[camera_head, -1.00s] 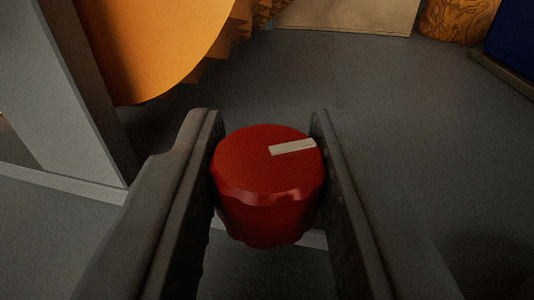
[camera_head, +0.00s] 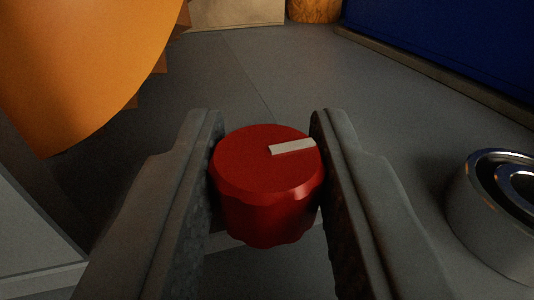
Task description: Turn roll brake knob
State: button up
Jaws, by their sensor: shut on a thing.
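The roll brake knob (camera_head: 262,190) is a red, scalloped cylinder with a white pointer mark on its top face. It is in the middle of the view. The white mark runs from near the centre of the top toward the right edge. My gripper (camera_head: 266,165) is shut on the knob, with one dark finger on its left side and one on its right. The fingers hide parts of the knob's sides, and what lies under the knob is not clear to see.
A large orange disc (camera_head: 75,65) stands at the upper left, close to a grey upright. A round metal part (camera_head: 497,222) lies at the right edge. A blue panel (camera_head: 450,45) is at the upper right. The grey floor beyond the knob is clear.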

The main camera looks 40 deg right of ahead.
dwell(0.3)
jog(key=o, duration=1)
jog(key=shift+c, duration=0.2)
jog(key=shift+s, duration=0.1)
jog(key=v, duration=1.7)
jog(key=shift+a, duration=0.3)
